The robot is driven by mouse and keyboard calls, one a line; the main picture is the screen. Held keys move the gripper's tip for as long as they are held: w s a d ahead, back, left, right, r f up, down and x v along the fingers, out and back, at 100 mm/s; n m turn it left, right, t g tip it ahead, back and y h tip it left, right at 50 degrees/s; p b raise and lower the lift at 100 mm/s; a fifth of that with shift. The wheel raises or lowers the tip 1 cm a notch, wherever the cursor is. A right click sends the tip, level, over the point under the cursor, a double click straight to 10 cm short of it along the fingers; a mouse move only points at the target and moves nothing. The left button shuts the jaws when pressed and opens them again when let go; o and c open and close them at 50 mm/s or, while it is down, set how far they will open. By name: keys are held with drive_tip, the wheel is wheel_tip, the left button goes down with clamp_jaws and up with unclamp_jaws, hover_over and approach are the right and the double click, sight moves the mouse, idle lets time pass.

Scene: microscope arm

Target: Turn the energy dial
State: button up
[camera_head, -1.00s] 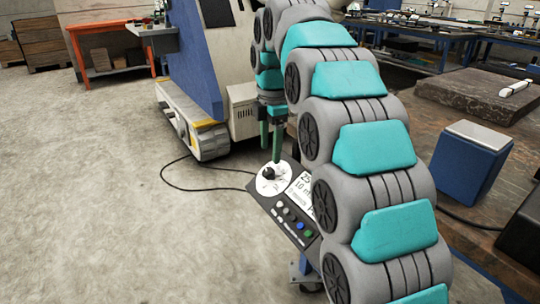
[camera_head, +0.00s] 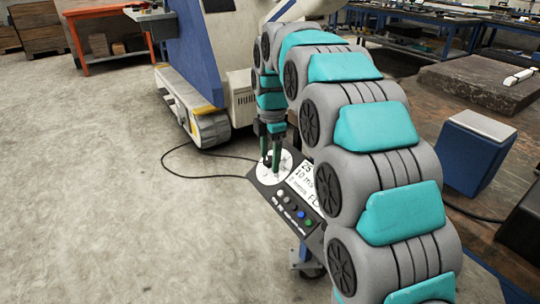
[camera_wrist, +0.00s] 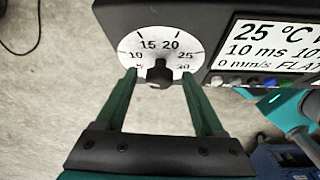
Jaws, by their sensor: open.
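The energy dial is a black knob (camera_wrist: 160,74) on a round white scale (camera_wrist: 132,44) with numbers such as 10, 15, 20 and 25. The scale also shows in the head view (camera_head: 284,164), on the black control panel (camera_head: 262,177). My gripper (camera_wrist: 160,77) is open, with one green finger on each side of the knob. In the head view my gripper (camera_head: 271,163) points down over the scale, and its fingers largely hide the knob. I cannot tell whether the fingers touch the knob.
A display (camera_wrist: 270,45) reading 25 °C and 10 ms sits right of the dial. Several coloured buttons (camera_head: 297,212) line the panel's front. A black cable (camera_head: 190,174) lies on the floor at left. A blue box (camera_head: 474,155) stands on the table at right.

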clamp_jaws()
idle(0.6)
